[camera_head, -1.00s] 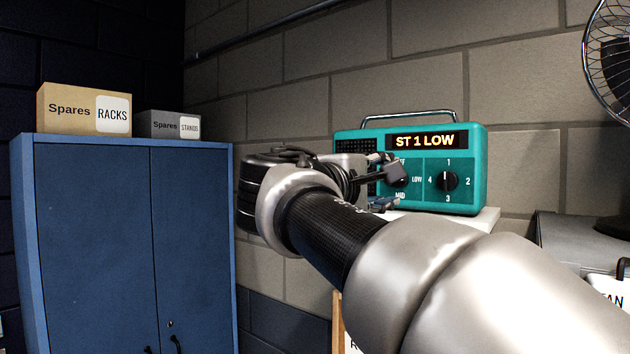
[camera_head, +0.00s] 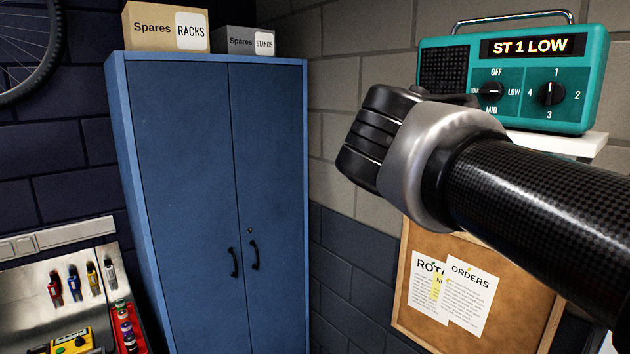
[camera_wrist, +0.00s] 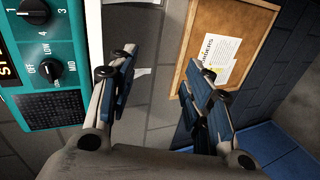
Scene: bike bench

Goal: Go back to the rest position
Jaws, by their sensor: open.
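My gripper (camera_wrist: 165,85) shows in the wrist view with its two fingers wide apart and nothing between them. The wall and part of a cork board lie beyond the fingers. In the head view my arm comes in from the right and its wrist end is in front of the wall, below and left of the teal radio (camera_head: 530,75). The fingers are hidden in the head view. The radio's display reads "ST 1 LOW". In the wrist view the radio (camera_wrist: 45,60) is turned sideways, left of the left finger and apart from it.
A blue cabinet (camera_head: 200,200) stands shut at centre left, with two Spares boxes (camera_head: 165,28) on top. The cork board (camera_head: 540,300) with papers hangs below the radio's white shelf (camera_head: 590,145). A bench with tools (camera_head: 30,310) is at lower left.

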